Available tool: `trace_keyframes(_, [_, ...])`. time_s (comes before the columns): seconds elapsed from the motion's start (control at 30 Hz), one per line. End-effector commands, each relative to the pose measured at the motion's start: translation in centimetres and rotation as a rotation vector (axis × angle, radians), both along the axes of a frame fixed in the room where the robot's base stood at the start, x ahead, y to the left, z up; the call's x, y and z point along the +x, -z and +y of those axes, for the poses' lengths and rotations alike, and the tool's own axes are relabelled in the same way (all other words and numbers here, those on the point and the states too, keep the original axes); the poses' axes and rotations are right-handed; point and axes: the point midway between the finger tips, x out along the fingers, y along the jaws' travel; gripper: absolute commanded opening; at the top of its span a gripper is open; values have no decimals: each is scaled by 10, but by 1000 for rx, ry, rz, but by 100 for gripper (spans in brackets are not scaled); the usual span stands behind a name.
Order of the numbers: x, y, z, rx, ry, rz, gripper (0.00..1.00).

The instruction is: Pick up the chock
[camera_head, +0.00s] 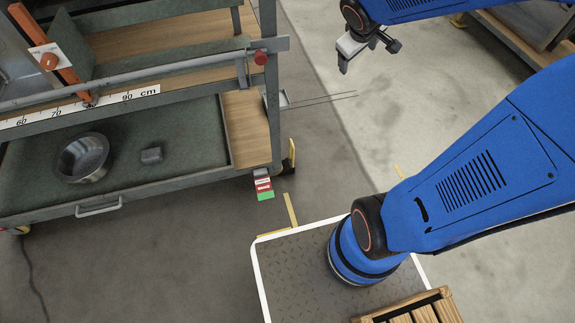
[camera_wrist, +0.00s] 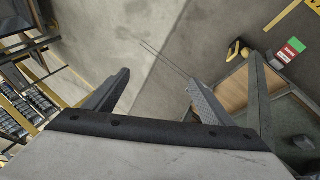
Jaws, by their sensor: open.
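A small dark grey block, which looks like the chock (camera_head: 151,155), lies on the green lower shelf (camera_head: 190,125) of the cart, right of a round metal bowl (camera_head: 84,158). In the wrist view a dark grey lump at the right edge may be the same chock (camera_wrist: 302,142); it is partly cut off there. My gripper (camera_head: 352,52) is up at the top of the head view, over the floor, well to the right of the cart and far from the chock. In the wrist view its two fingers (camera_wrist: 160,80) stand wide apart with only floor between them.
The cart's upper level has a rail, a ruler strip (camera_head: 128,96) and an orange lever (camera_head: 45,45) above the lower shelf. Two thin prongs (camera_head: 320,99) stick out from the cart's right side. Open floor lies between cart and gripper. A wooden crate (camera_head: 425,312) stands at bottom right.

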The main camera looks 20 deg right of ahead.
Motion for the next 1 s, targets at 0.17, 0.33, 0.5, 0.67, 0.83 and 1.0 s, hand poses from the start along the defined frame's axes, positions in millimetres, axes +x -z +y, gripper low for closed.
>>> trace_keyframes(0.17, [48,35,-7,-59,-111,27,77])
trace_keyframes(0.33, [88,72,-8,-97,-230,53,77])
trace_keyframes(0.5, [122,117,-4,-114,-358,82,77])
trace_keyframes(0.67, [146,166,3,-110,-483,116,77])
trace_keyframes(0.83, [163,222,15,-85,-622,154,77])
trace_keyframes(1.0, [170,282,30,-39,-762,197,77])
